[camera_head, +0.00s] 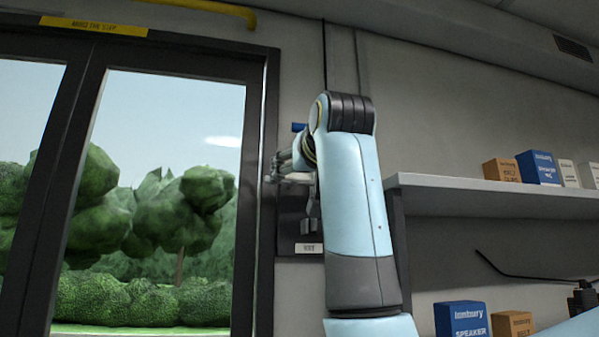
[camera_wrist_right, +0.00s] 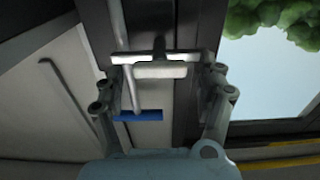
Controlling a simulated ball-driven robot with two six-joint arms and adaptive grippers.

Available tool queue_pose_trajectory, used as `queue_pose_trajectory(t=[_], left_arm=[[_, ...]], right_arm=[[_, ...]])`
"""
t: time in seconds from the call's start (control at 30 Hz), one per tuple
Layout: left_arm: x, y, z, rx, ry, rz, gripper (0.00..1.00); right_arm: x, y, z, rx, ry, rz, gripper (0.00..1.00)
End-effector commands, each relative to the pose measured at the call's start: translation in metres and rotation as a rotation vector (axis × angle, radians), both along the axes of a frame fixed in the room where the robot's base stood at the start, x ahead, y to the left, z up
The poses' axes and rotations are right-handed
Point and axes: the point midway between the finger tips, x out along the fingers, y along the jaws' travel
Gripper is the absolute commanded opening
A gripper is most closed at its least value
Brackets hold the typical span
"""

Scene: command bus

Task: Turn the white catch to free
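The white catch (camera_wrist_right: 160,70) shows in the right wrist view as a short pale crossbar on a dark post, lying roughly level in that picture. My right gripper (camera_wrist_right: 161,60) has its two fingers apart, one at each end of this bar. I cannot tell whether they press on it. In the head view my right gripper (camera_head: 281,172) is at the wall panel beside the door frame, and my forearm hides part of the panel. The catch cannot be made out clearly there. My left gripper is not in view.
A dark panel with a grey lever (camera_head: 309,215) and a small label (camera_head: 308,248) is below my right gripper. A blue tag (camera_wrist_right: 138,115) is near my fingers. The glazed door (camera_head: 160,150) stands left; a shelf (camera_head: 490,185) with boxes is on the right.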

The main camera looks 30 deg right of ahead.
Motion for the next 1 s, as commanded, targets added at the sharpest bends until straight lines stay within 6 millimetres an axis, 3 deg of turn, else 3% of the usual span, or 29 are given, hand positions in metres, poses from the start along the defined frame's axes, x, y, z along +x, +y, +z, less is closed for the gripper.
queue_pose_trajectory(t=[0.03,0.37,0.67,1.0], left_arm=[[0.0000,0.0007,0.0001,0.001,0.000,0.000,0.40],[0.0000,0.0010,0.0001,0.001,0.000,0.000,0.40],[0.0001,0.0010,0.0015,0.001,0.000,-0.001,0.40],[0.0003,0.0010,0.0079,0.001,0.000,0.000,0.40]], right_arm=[[-0.0001,0.0000,0.0000,0.000,0.000,0.000,0.64],[-0.0003,0.0001,0.0001,0.000,0.000,0.000,0.21],[-0.0003,-0.0001,0.0005,0.034,-0.009,0.000,0.20],[-0.0003,-0.0009,0.0009,0.244,-0.063,0.000,0.20]])
